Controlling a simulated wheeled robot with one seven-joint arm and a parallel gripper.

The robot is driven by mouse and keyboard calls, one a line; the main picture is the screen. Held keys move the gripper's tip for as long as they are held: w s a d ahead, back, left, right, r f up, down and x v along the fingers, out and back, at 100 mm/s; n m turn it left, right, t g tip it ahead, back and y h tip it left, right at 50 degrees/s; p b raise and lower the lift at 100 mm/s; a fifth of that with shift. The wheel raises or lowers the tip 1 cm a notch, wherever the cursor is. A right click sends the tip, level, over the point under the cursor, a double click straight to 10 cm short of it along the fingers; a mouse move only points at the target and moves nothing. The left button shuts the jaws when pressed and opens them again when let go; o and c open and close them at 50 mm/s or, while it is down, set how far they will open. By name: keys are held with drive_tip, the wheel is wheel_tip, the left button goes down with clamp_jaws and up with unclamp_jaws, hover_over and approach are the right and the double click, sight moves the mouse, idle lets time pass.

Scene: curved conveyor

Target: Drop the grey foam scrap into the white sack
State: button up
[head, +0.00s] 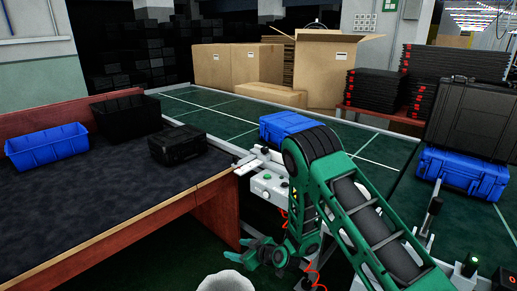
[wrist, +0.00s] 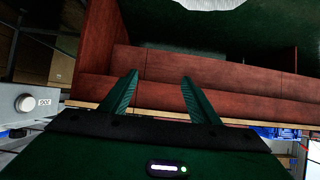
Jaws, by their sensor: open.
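My gripper (head: 237,248) is open and empty, low beside the end of the red-brown workbench in the head view. In the wrist view its two green fingers (wrist: 160,76) stand apart with nothing between them. A white rounded thing, apparently the white sack (head: 225,283), is cut off by the bottom edge of the head view, just below my gripper. A pale crinkled part of it (wrist: 208,4) shows at the top edge of the wrist view, beyond the fingertips. I cannot see the grey foam scrap in either view, and the sack's inside is hidden.
The workbench (head: 100,215) holds a blue bin (head: 47,147), a black bin (head: 127,117) and a black case (head: 178,145). The green conveyor (head: 220,120) curves behind, with a blue case (head: 288,127) on it. Blue and black cases (head: 462,175) stand at right. Cardboard boxes (head: 325,68) stand behind.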

drive_tip(key=w+d+r+m+g+h, duration=0.15)
drive_tip(key=d+r+h, duration=0.25)
drive_tip(key=d+r, duration=1.2)
drive_tip(key=s+d+r+m+g+h, duration=0.1)
drive_tip(key=s+d+r+m, duration=0.2)
drive_tip(key=d, duration=0.6)
drive_tip(key=s+d+r+m+h, duration=0.15)
drive_tip(key=s+d+r, duration=0.3)
drive_tip(key=d, duration=0.45)
drive_tip(key=s+d+r+m+g+h, duration=0.1)
drive_tip(key=s+d+r+m, duration=0.15)
drive_tip(key=s+d, duration=0.45)
drive_tip(key=s+d+r+m+g+h, duration=0.2)
drive_tip(key=s+d+r, duration=0.25)
drive_tip(key=s, duration=0.45)
drive_tip(key=s+d+r+m+g, duration=0.1)
drive_tip(key=s+m, duration=0.1)
drive_tip(key=s, duration=0.7)
drive_tip(key=s+d+r+m+g, duration=0.1)
drive_tip(key=s+d+m, duration=0.1)
drive_tip(key=s, duration=0.8)
drive_tip(key=shift+d+r+m+y, duration=0.2)
drive_tip(key=shift+r+m+y, duration=0.15)
drive_tip(key=shift+m, duration=0.5)
